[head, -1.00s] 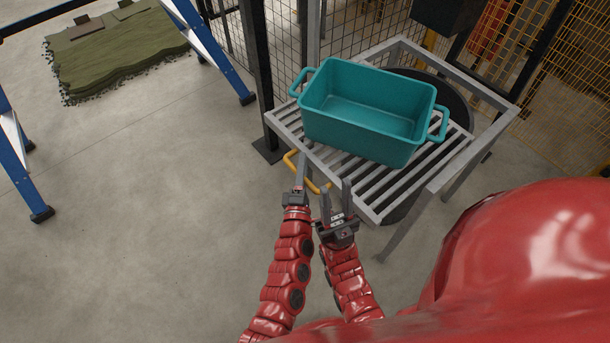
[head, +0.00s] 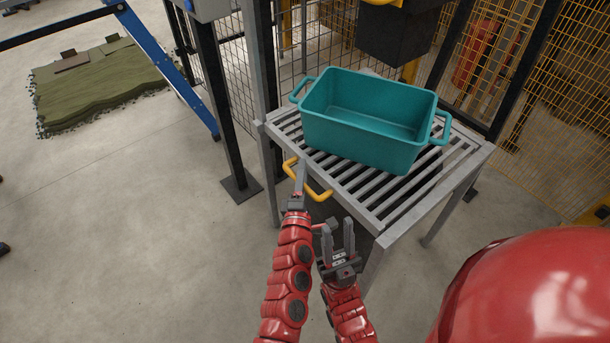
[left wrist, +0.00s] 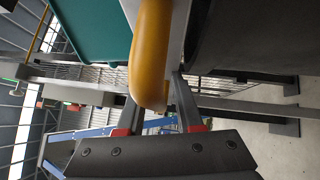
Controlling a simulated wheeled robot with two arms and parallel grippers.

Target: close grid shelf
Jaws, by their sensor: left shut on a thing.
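The grey slatted grid shelf (head: 352,183) sits in a grey metal frame (head: 455,190), and its slats span most of the frame's top. A yellow handle (head: 318,194) sticks out from its front edge; it also shows in the left wrist view (left wrist: 152,50). A teal bin (head: 352,148) with two side handles stands upright on the slats. My left gripper (head: 300,172) is shut on the yellow handle. My right gripper (head: 338,234) is open and empty, to the right of and below the handle, in front of the shelf.
A dark post (head: 215,110) and wire mesh fencing (head: 530,80) stand behind and beside the frame. A dark box (head: 393,35) hangs behind the bin.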

